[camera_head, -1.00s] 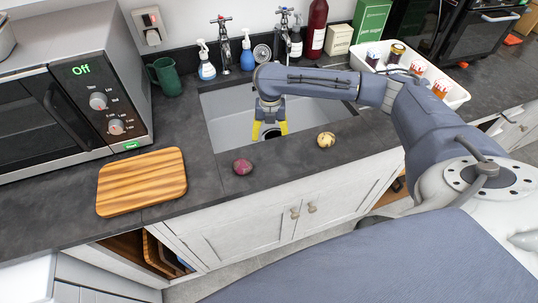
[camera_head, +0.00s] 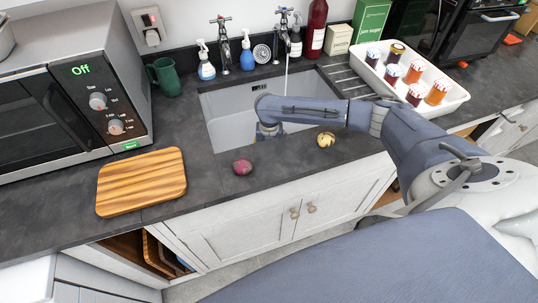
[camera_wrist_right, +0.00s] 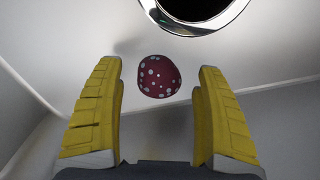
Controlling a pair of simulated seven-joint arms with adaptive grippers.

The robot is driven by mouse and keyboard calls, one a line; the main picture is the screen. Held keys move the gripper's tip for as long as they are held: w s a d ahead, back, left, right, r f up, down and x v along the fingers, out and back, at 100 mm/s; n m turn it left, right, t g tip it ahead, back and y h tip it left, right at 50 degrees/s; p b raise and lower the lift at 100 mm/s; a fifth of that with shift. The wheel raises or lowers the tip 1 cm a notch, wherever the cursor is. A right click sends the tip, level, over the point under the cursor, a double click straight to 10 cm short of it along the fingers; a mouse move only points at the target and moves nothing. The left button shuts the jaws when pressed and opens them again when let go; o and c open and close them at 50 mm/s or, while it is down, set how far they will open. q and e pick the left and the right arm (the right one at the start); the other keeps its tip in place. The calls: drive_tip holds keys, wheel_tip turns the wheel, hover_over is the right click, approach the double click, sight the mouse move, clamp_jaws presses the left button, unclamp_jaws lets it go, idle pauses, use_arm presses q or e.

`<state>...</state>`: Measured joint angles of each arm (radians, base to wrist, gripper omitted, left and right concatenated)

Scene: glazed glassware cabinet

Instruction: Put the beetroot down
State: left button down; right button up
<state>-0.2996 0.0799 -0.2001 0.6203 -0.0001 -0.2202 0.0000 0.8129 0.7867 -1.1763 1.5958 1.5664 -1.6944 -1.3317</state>
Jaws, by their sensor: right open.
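My right gripper (camera_wrist_right: 158,68) is open inside the sink, its yellow fingers spread. A dark red beetroot with pale spots (camera_wrist_right: 159,77) shows between and beyond the fingertips in the wrist view, with a gap on each side. It is near the round drain (camera_wrist_right: 195,8). In the head view my forearm hides most of the right gripper (camera_head: 268,131) and that beetroot. Another dark red beetroot (camera_head: 243,166) lies on the counter in front of the sink. My left gripper is not in view.
A pale potato-like vegetable (camera_head: 326,139) lies on the counter by the sink's front edge. A wooden board (camera_head: 141,182) lies to the left. A white tray of jars (camera_head: 452,98) stands right of the sink (camera_head: 225,110). Water runs from the right tap (camera_head: 284,20).

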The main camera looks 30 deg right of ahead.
drive_tip(key=shift+f, duration=0.5)
drive_tip(key=c, duration=1.5)
drive_tip(key=shift+r, duration=0.1)
